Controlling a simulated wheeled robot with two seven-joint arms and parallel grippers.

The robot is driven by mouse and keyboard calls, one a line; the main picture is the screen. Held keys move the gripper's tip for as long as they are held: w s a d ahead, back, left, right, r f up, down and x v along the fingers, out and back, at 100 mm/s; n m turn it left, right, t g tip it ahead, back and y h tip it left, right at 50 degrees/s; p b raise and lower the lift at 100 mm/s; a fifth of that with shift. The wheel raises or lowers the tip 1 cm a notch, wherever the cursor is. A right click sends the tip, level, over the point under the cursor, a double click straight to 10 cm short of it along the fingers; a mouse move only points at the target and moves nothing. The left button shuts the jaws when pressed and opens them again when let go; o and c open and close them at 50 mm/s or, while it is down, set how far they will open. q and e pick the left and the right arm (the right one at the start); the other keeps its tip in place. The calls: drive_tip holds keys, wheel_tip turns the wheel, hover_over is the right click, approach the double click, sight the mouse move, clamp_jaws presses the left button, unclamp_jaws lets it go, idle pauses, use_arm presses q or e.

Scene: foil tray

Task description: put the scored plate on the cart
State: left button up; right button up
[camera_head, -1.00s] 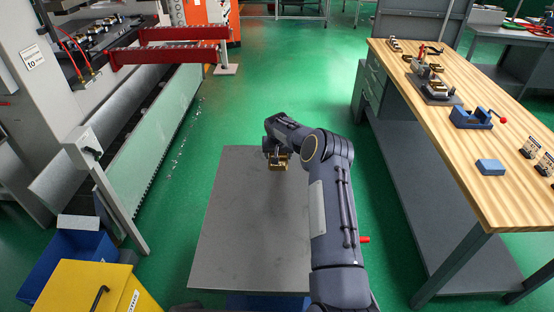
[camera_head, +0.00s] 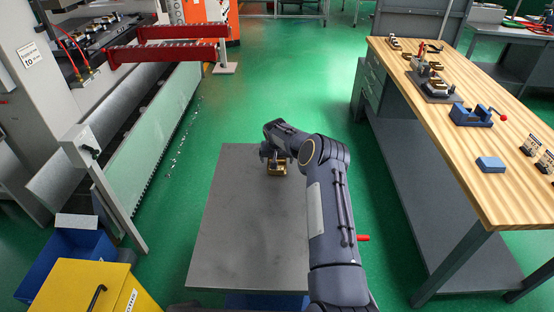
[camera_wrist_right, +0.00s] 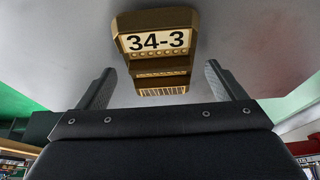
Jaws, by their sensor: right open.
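The scored plate is a small brass-coloured piece (camera_head: 277,168) on the grey top of the cart (camera_head: 240,240), near its far edge. In the right wrist view the plate (camera_wrist_right: 158,62) shows a label reading "34-3" and stepped ridges. My right gripper (camera_head: 270,157) is just behind and above the plate in the head view. In the wrist view its two fingers (camera_wrist_right: 160,68) are spread apart, with the plate beyond and between their tips and clear space on each side. My left gripper is out of view.
A wooden workbench (camera_head: 450,130) with fixtures, a blue vise (camera_head: 470,115) and a blue block (camera_head: 490,164) stands at the right. A machine with red arms (camera_head: 170,45) stands at the left. A yellow bin (camera_head: 75,288) and a blue bin (camera_head: 65,258) are at lower left. Most of the cart top is bare.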

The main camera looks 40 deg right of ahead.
drive_tip(key=p+v, duration=0.2)
drive_tip(key=v, duration=0.6)
drive_tip(key=shift+w, duration=0.1)
drive_tip(key=s+a+r+n+t+y, duration=0.1)
drive_tip(key=s+a+r+n, duration=0.1)
drive_tip(key=s+a+r, duration=0.65)
drive_tip(key=s+a+r+n+y, duration=0.1)
drive_tip(key=s+a+r, duration=0.45)
drive_tip(key=r, duration=0.65)
drive_tip(key=s+a+n+y, duration=0.1)
drive_tip(key=s+a+y, duration=0.1)
drive_tip(key=s+a, duration=0.7)
drive_tip(key=s+a+n+t+y, duration=0.1)
drive_tip(key=s+a+n+y, duration=0.1)
drive_tip(key=s+a, duration=0.7)
drive_tip(key=s+f, duration=0.1)
drive_tip(key=s, duration=0.6)
drive_tip(key=shift+s+y, duration=0.3)
drive_tip(key=shift+y, duration=0.1)
drive_tip(key=shift+f+b, duration=0.95)
drive_tip(key=shift+b, duration=0.05)
